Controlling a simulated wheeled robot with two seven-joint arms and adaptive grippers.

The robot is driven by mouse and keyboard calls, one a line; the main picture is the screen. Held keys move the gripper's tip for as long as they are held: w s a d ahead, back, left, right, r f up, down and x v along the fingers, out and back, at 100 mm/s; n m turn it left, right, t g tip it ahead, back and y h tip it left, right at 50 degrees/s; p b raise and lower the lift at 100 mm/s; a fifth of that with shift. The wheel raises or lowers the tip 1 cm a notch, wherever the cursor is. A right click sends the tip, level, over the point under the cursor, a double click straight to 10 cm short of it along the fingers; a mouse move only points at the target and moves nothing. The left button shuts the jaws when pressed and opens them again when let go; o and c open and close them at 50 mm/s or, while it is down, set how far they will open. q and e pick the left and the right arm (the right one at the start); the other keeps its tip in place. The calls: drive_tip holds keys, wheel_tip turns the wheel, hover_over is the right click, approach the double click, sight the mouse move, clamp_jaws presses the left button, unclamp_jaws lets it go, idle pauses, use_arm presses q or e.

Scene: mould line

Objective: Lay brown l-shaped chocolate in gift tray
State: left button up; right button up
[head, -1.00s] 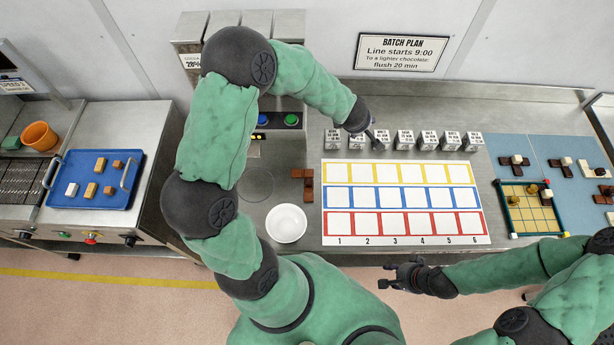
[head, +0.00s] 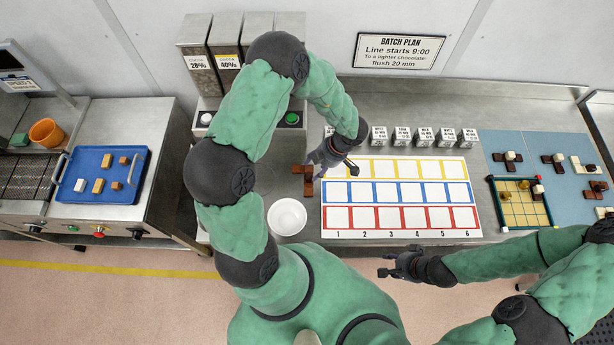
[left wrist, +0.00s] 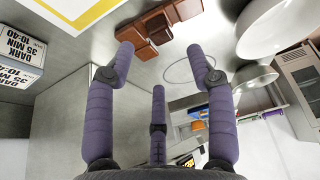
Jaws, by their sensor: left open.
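The brown chocolate (head: 308,185), made of several joined square blocks, lies on the steel counter left of the coloured grid sheet. My left gripper (head: 336,167) is open and empty above the counter, just right of it and partly over the sheet's edge. In the left wrist view the chocolate (left wrist: 160,24) lies beyond the spread fingers (left wrist: 160,62), apart from them. The gift tray (head: 522,222), yellow-gridded with a dark green rim, is at the right; small golden pieces and a brown-and-white piece show at its back. My right gripper (head: 392,265) looks open and empty in front of the counter.
A white bowl (head: 287,217) stands just in front of the chocolate. A row of labelled blocks (head: 424,138) stands behind the grid sheet (head: 400,235). A blue mat (head: 535,145) holds several other chocolates near the gift tray. A blue tray (head: 100,190) is far left.

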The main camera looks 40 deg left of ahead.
sight(309, 177)
use_arm(q)
drive_tip(key=shift+d+b+x, duration=0.15)
drive_tip(key=shift+x, duration=1.4)
drive_tip(key=shift+d+b+x, duration=0.15)
drive_tip(key=shift+x, duration=1.4)
drive_tip(key=shift+f, duration=0.1)
clamp_jaws()
